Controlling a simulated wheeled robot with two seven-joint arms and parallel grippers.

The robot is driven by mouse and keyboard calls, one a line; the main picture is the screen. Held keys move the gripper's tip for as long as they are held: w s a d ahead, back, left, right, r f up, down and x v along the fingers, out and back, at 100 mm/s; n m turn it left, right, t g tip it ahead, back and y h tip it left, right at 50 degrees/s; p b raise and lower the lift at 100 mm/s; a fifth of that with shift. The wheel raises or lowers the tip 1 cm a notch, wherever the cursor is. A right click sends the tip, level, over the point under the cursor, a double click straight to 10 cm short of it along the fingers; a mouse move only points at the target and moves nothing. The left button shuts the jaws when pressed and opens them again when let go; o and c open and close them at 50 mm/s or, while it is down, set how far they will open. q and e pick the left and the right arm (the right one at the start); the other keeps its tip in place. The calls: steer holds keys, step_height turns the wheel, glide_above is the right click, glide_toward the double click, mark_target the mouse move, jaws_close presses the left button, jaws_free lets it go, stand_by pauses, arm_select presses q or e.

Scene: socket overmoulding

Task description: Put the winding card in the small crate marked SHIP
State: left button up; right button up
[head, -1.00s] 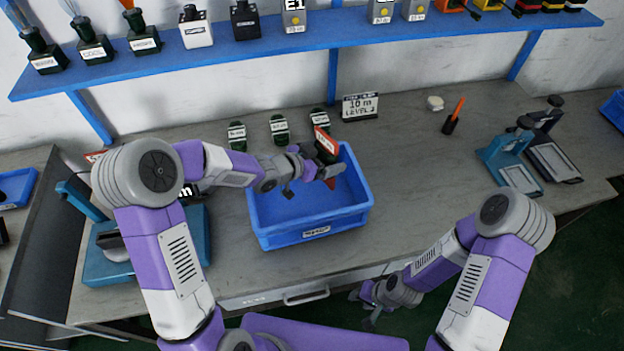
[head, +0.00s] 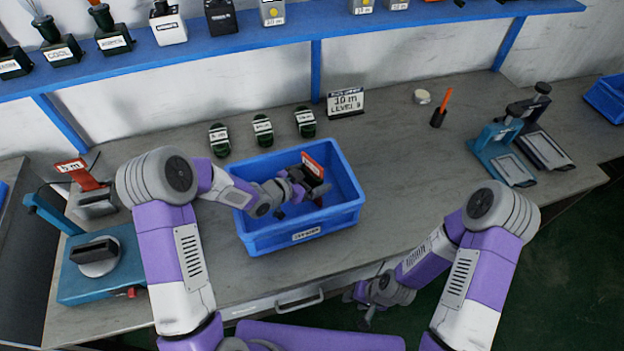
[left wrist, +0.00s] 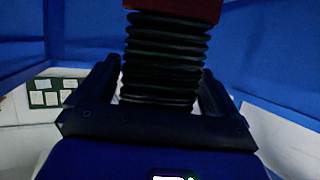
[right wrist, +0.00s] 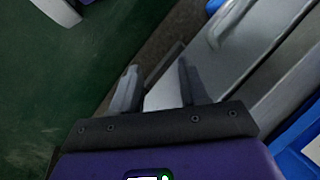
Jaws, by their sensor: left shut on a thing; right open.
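The winding card (head: 313,166) shows a red plate with a white edge in the head view. In the left wrist view its dark ribbed winding (left wrist: 165,60) sits between my fingers, under the red part. My left gripper (head: 303,189) is shut on it, down inside the blue crate (head: 262,240). Whether the card touches the crate floor is hidden. The crate's front has a white label (head: 306,233), too small to read surely. My right gripper (head: 367,312) is open and empty off the table's front edge; its fingers also show in the right wrist view (right wrist: 158,88).
Several dark green labelled pieces (head: 263,130) stand behind the crate, beside a "10 m" sign (head: 345,103). A teal device (head: 105,265) and a red tag on a stand (head: 85,174) are at left. Teal and dark fixtures (head: 500,150) stand at right.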

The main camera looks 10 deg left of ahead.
arm_select(q)
steer(key=shift+f, duration=0.1)
steer(key=o, duration=0.9)
steer(key=shift+f, duration=0.1)
steer(key=shift+o, duration=0.2)
steer(key=shift+r, duration=0.25)
steer(key=p+v, duration=0.1)
steer(key=v, duration=0.6)
steer(key=shift+s+a, duration=0.2)
steer(key=shift+r, duration=0.15)
